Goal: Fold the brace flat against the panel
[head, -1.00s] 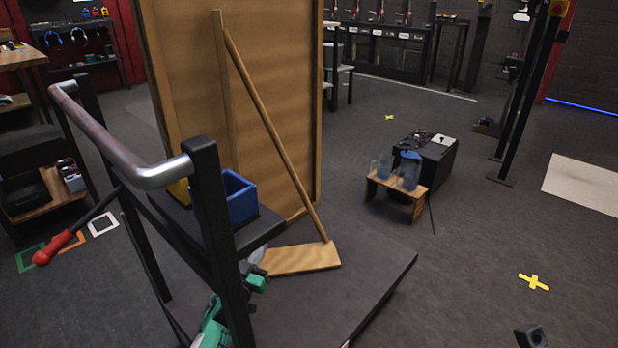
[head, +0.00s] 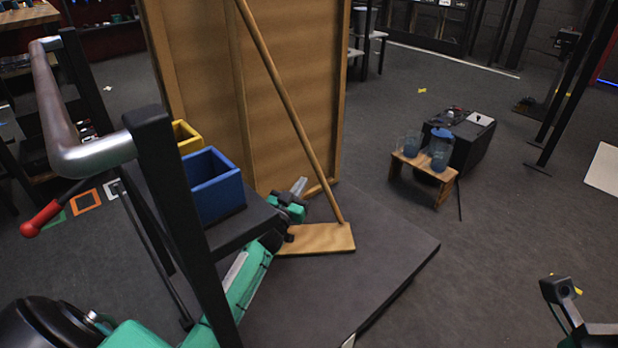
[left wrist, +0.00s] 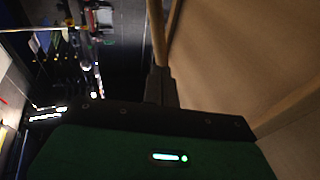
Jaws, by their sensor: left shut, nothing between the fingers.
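The brace (head: 290,110) is a thin wooden bar. It slopes from the upper part of the panel (head: 295,95) down to a wooden foot board (head: 320,238) on the dark platform, standing out from the panel at its lower end. My left gripper (head: 300,186) is shut and empty, low in front of the panel and left of the brace, with a gap between them in the head view. In the left wrist view its closed fingers (left wrist: 160,85) point toward a wooden bar (left wrist: 157,30), with the panel (left wrist: 230,60) to the right. Contact cannot be told. My right gripper is not seen.
A cart frame with a metal handle (head: 95,155) and black post (head: 180,210) stands close in front. Blue (head: 215,190) and yellow (head: 188,137) bins sit on its shelf. A small bench (head: 425,180) with blue vessels stands right. A dark fitting (head: 562,290) shows lower right.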

